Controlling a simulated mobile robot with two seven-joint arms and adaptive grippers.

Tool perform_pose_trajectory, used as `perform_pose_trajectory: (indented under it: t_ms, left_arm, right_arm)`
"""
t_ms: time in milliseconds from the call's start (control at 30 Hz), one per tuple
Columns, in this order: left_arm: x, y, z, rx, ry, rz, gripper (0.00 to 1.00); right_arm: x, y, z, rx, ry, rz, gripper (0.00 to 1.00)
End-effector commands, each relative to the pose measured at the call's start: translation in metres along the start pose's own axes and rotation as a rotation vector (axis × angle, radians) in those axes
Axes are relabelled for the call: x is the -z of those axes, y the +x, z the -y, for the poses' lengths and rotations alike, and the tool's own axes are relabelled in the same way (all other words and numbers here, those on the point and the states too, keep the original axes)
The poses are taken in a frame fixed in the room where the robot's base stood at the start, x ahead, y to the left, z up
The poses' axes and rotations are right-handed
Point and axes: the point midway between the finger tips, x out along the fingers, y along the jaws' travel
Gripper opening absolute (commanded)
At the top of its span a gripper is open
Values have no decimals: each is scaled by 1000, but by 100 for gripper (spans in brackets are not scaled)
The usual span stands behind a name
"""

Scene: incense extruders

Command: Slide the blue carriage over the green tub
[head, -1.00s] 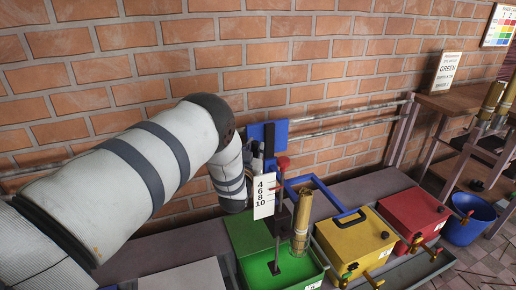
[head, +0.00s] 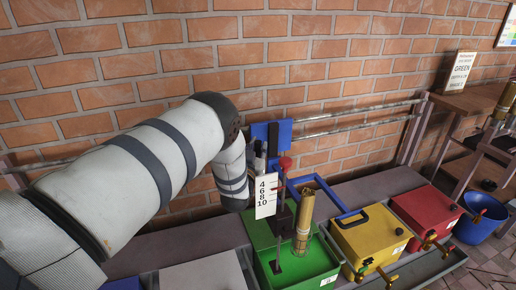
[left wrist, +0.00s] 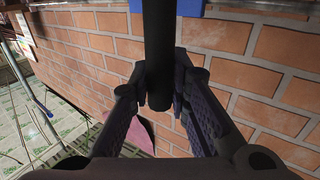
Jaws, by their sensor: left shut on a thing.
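The blue carriage (head: 283,132) rides on the wall rails behind the tubs. A blue frame (head: 318,188), a white number card (head: 266,196) and a brass cylinder (head: 305,215) hang with it. The green tub (head: 262,232) stands below. The cylinder's lower end appears over the tub's open part, right of its middle. My left gripper (head: 257,165) is at the carriage's left side, mostly hidden by my wrist and the card. In the left wrist view its fingers (left wrist: 164,100) are shut on the carriage's dark upright handle (left wrist: 159,50). My right gripper is not in view.
A yellow tub (head: 365,240) and a red tub (head: 425,210) stand right of the green one, with taps in front. A blue bucket (head: 482,220) is at the far right. Two metal rails (head: 350,123) run along the brick wall.

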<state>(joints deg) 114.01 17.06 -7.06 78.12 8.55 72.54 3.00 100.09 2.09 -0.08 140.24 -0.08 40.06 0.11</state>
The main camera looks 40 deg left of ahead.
Motion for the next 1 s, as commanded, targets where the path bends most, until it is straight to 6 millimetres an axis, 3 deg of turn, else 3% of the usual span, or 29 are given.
perform_pose_trajectory:
  t_ms: [67, 100, 200, 567, 900, 1000]
  left_arm:
    - [-4, -1, -1, -2, 1, 8, 0]
    - [-4, -1, -1, -2, 1, 8, 19]
    - [-3, -1, -1, -2, 1, 7, 38]
    - [-2, -8, 0, 0, 1, 5, 38]
    - [-2, -93, -1, -2, 1, 8, 38]
    - [-2, -110, -1, -1, 2, 7, 38]
  right_arm:
    - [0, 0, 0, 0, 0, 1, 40]
    - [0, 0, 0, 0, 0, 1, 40]
    - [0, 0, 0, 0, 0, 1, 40]
    - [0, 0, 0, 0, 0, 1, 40]
    - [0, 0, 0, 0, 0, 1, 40]
    - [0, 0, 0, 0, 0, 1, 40]
